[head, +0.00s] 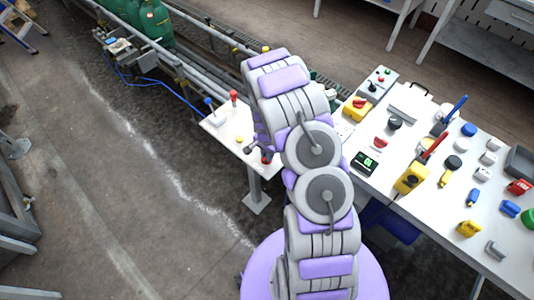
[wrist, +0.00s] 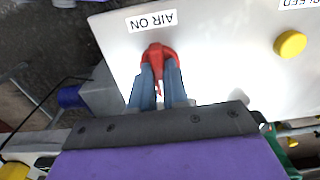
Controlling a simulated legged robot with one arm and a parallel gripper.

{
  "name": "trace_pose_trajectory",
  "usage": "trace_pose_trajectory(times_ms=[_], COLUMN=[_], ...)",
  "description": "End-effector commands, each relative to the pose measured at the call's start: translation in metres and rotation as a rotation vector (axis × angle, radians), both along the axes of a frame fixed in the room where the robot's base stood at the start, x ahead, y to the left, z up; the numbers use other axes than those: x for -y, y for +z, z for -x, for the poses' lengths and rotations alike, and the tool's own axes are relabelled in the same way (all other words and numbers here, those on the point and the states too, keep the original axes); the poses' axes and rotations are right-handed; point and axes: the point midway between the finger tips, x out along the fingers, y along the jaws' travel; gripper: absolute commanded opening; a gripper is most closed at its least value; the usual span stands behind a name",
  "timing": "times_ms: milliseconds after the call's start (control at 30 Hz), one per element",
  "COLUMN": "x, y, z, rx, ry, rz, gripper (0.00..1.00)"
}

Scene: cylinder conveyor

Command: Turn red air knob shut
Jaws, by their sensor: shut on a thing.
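The red air knob (wrist: 157,50) sits on a white panel (wrist: 215,60) below an upside-down "AIR ON" label (wrist: 151,21) in the wrist view. My gripper (wrist: 160,72) is shut on the knob, with one blue-grey finger on each side of it. The fingertips cover part of the knob. In the head view, the same white panel (head: 222,128) stands on a post left of my arm. A bit of red shows beside the arm there, but my arm hides most of the gripper and knob.
A yellow button (wrist: 290,43) is right of the knob. In the head view, a red-topped lever (head: 233,97) and a blue-topped lever (head: 209,102) stand on the panel. A cluttered white table (head: 405,225) is at right, and green gas cylinders (head: 152,20) are at upper left.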

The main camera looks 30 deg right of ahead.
Motion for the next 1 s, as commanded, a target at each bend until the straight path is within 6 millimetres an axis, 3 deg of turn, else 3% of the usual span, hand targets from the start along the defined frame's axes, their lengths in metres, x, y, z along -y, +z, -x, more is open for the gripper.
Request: trace_pose_trajectory(times_ms=[567, 600, 800, 1000], x=[0.0004, 0.0004, 0.0002, 0.0], y=[0.0013, 0.0012, 0.0007, 0.0005], z=[-0.0031, -0.0029, -0.0015, -0.0006], rx=[0.007, 0.007, 0.003, 0.002], ry=[-0.032, -0.032, -0.031, -0.03], rz=[0.002, 0.002, 0.001, 0.0], gripper=[0.0, 0.18, 0.37, 0.4])
